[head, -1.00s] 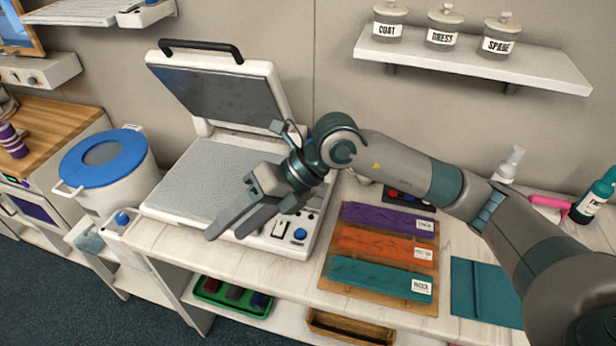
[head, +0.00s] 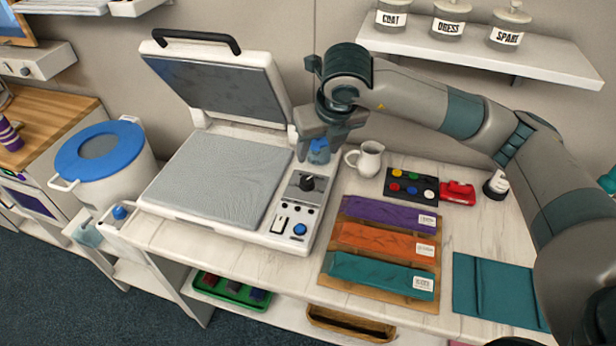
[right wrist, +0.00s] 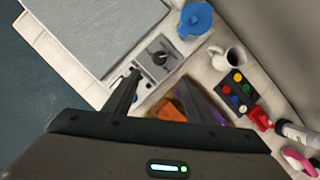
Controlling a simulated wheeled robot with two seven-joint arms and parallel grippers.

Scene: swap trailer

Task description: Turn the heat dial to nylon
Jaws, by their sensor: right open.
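The heat press (head: 215,185) stands open on the counter, its upper plate tilted up. Its heat dial (head: 307,183) is a black knob on a grey panel at the press's right side. The dial also shows in the right wrist view (right wrist: 160,57), beyond the fingertips. The dial's labels are too small to read. My right gripper (head: 320,150) points down above and behind the dial, apart from it. In the right wrist view its two fingers (right wrist: 163,82) are spread with nothing between them. My left gripper is out of view.
A rocker switch (head: 279,222) and blue button (head: 299,230) sit below the dial. Purple, orange and teal packs (head: 380,275) lie to the right. A jar shelf (head: 540,62) hangs above.

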